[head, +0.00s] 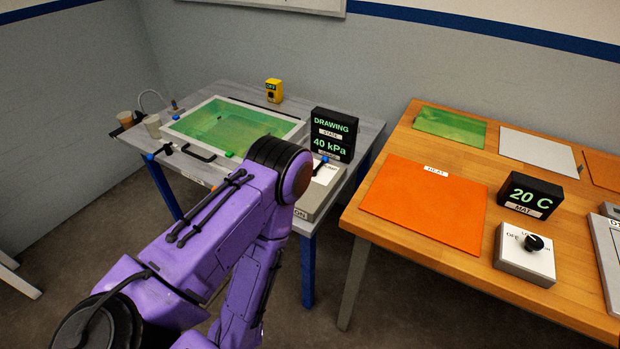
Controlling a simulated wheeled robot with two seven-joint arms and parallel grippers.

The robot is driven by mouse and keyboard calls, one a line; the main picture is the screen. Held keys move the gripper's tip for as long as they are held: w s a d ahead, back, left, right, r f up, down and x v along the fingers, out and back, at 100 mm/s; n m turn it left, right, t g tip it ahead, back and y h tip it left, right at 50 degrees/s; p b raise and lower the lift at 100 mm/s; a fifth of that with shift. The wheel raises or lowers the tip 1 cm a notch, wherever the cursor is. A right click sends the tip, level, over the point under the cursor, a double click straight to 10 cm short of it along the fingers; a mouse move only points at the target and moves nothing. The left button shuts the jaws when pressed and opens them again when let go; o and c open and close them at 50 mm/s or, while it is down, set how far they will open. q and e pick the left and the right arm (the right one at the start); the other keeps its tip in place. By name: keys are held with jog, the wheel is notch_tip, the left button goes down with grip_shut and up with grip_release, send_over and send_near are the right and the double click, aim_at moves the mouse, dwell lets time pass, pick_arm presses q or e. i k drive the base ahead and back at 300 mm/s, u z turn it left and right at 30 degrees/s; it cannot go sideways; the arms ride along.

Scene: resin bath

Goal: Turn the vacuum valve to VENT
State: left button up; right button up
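A light box (318,190) sits at the right front of the grey table, partly hidden behind my purple arm. A dark lever with a blue tip (322,161) shows on top of it; it may be the vacuum valve, but its labels are too small or covered to read. Behind it a black display (333,135) reads "DRAWING" and "40 kPa". A white-framed bath (285,127) with a green sheet or liquid lies to the left. My arm rises from the lower left, with its elbow in front of the table. Neither gripper shows in this view.
A yellow box (273,90) stands behind the bath. The wooden table (395,140) at right holds an orange mat (424,203), a "20 C" display (528,195) and a knob box (524,254). A floor gap separates the tables.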

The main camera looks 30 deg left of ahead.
aim_at(324, 160)
jog(key=k, duration=0.3)
jog(key=u, duration=1)
